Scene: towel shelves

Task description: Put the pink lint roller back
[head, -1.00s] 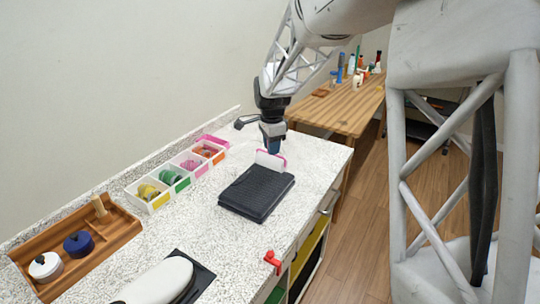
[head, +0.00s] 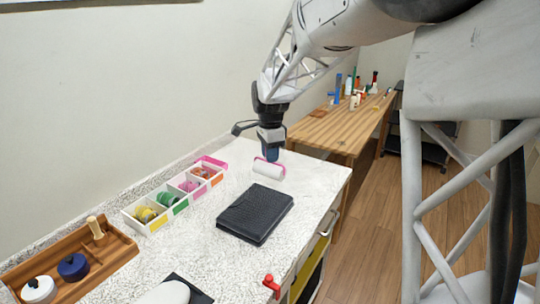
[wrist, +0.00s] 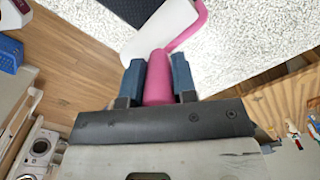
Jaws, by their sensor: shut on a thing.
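The pink lint roller has a white roll (head: 268,169) and a pink handle (wrist: 158,80). My gripper (head: 270,155) is shut on the handle, with a blue finger on each side of it in the wrist view (wrist: 159,78). In the head view the roller hangs below the gripper, above the speckled counter behind the black folded item; its exact height is hard to tell. The wrist view shows only part of the white roll, at the top.
A row of white bins (head: 152,226) with colored labels holds rolls along the wall. A wooden tray (head: 118,253) is at the left. The black folded item (head: 255,213) lies mid-counter, with a red clamp (head: 271,282) at the front edge. A wooden table (head: 335,125) stands behind.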

